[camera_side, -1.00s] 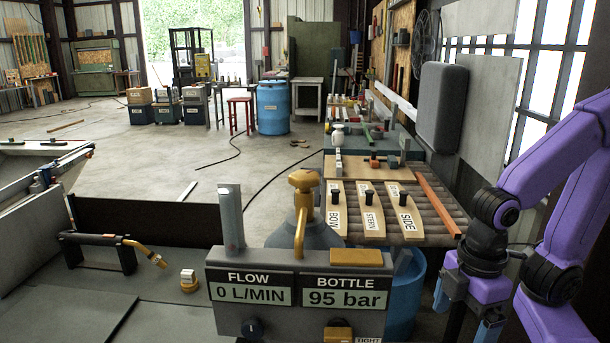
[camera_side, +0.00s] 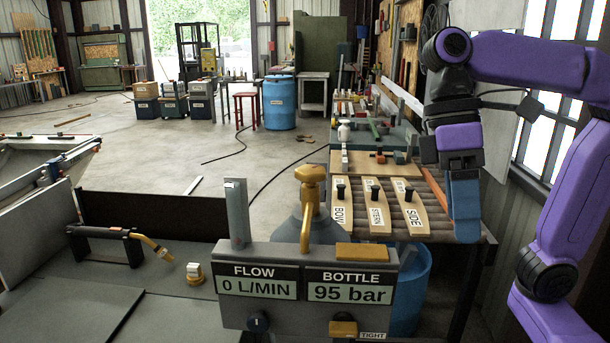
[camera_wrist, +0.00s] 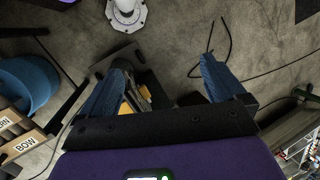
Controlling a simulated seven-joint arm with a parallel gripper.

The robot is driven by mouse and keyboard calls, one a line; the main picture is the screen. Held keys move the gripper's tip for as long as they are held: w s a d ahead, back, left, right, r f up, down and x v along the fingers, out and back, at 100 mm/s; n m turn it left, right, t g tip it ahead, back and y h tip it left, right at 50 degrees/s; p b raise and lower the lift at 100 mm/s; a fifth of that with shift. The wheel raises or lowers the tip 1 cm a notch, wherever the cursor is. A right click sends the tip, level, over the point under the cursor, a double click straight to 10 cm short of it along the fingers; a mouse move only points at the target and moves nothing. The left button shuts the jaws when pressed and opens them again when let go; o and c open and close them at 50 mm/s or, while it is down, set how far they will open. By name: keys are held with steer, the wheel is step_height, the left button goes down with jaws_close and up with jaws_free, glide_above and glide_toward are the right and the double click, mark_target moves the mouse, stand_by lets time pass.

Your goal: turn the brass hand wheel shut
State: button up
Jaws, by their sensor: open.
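A brass hand wheel (camera_side: 310,174) tops a bent brass neck on the grey bottle (camera_side: 290,228), behind the gauge box (camera_side: 300,290) in the side view. The box reads FLOW 0 L/MIN and BOTTLE 95 bar. A brass block (camera_side: 343,329) beside a TIGHT label sits low on the box. My gripper (camera_side: 464,215) points down to the right of the wheel, well apart from it, by the right end of the lever bench. In the wrist view my gripper (camera_wrist: 165,65) has its blue fingers spread with nothing clasped. Yellow parts show beside the left finger, too hidden to identify.
Wooden levers marked BOW, STERN and SIDE (camera_side: 410,215) lie on the bench between wheel and gripper. A grey upright post (camera_side: 236,213) stands left of the wheel. A torch (camera_side: 150,245) rests on a stand at left. A blue bin (camera_side: 408,290) is below the bench.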

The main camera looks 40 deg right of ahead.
steer(key=w+m+g+y, duration=0.3)
steer(key=w+m+y, duration=0.6)
steer(key=w+m, duration=0.85)
steer(key=w+d+f+m+t+y, duration=0.1)
steer(key=w+d+m+t+y, duration=0.6)
steer(key=w+d, duration=1.05)
steer(key=n+g, duration=0.2)
glide_toward(299, 177)
steer(key=shift+y, duration=0.3)
steer(key=a, duration=0.8)
steer(key=shift+s+a+f, duration=0.15)
steer(key=shift+s+f, duration=0.05)
steer(key=shift+s, duration=0.2)
steer(key=c, duration=1)
